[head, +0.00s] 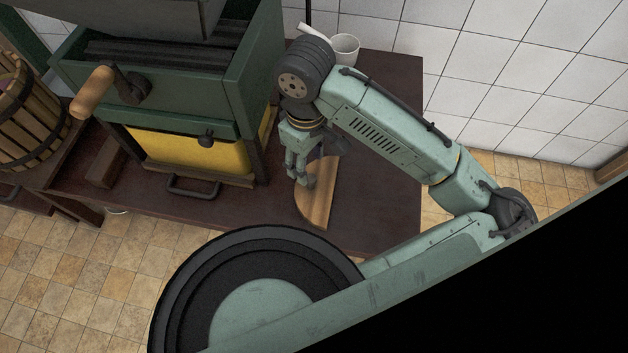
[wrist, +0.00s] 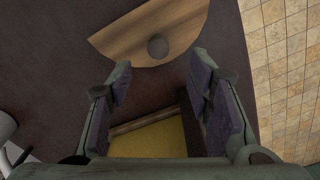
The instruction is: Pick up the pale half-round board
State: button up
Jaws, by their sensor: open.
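The pale half-round board (head: 318,205) lies on the dark brown table, right of the green and yellow machine. The gap in height cannot be told.
The green machine (head: 190,85) with a yellow front (head: 190,157) and a wooden-handled crank (head: 92,92) stands close left of my gripper. A slatted basket (head: 30,125) is far left. The dark table (head: 385,205) is clear right of the board.

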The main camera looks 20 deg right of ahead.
jog(key=f, duration=0.7)
jog(key=shift+s+d+f, duration=0.2)
jog(key=shift+d+f, duration=0.05)
jog(key=shift+f, duration=0.05)
grip_shut()
dwell(0.4)
